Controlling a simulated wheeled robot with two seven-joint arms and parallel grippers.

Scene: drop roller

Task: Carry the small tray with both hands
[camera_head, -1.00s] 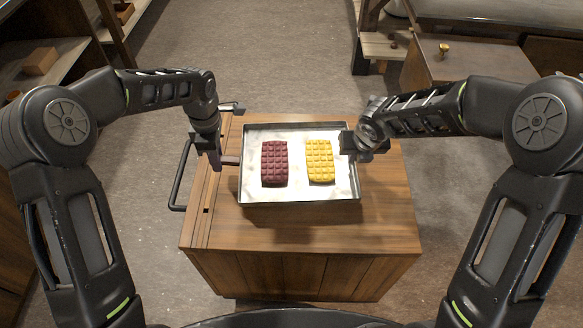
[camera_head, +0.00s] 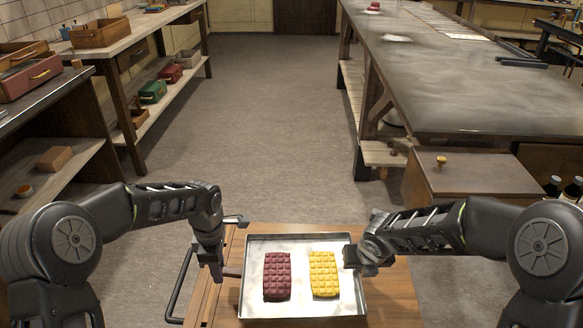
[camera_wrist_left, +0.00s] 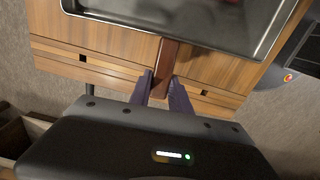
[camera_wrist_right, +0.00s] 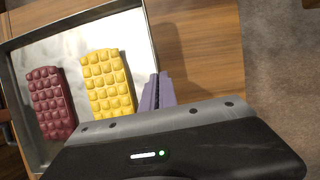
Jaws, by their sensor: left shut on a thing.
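The small tray (camera_head: 303,315) is a shallow metal pan on a wooden cart top. A dark red waffle-patterned slab (camera_head: 277,276) and a yellow one (camera_head: 324,274) lie flat in it, side by side. My left gripper (camera_head: 226,270) is at the tray's left side. In the left wrist view its fingers (camera_wrist_left: 162,85) are shut on a brown handle (camera_wrist_left: 170,55) at the tray's edge (camera_wrist_left: 210,45). My right gripper (camera_head: 350,258) is at the right rim. In the right wrist view its fingers (camera_wrist_right: 157,90) are close together by the rim; no handle shows between them.
The cart top (camera_head: 395,300) has bare wood around the tray and a black rail (camera_head: 178,285) at its left. Shelves (camera_head: 60,165) stand on the left, and a long workbench (camera_head: 450,90) with a cabinet (camera_head: 475,175) on the right. Open floor (camera_head: 270,120) lies between.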

